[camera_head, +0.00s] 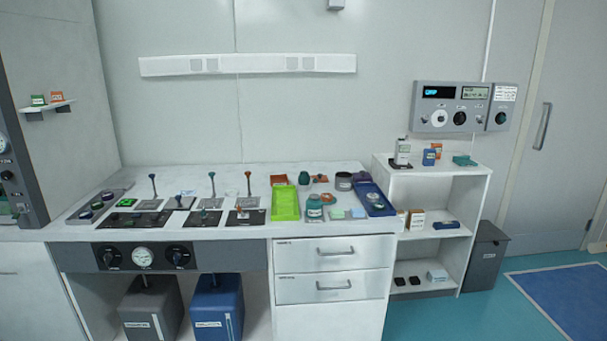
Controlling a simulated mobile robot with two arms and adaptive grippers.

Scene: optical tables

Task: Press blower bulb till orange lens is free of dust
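On the bench top (245,172), small orange items lie right of the green tray: a flat one at the back (320,178) and one beside the teal jar (327,198). I cannot tell which of them is the orange lens, and dust is too fine to see. A small dark teal rounded object (304,178) stands at the back behind the tray; it may be the blower bulb, but it is too small to be sure. Neither of my grippers is in view.
A lime green tray (285,205), a teal jar (314,208), a dark cup (343,181) and a blue tray (378,208) crowd the right side. Several upright levers stand on the left. A white shelf (430,181) and grey bin (484,258) are right. Blue-green floor lies in front.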

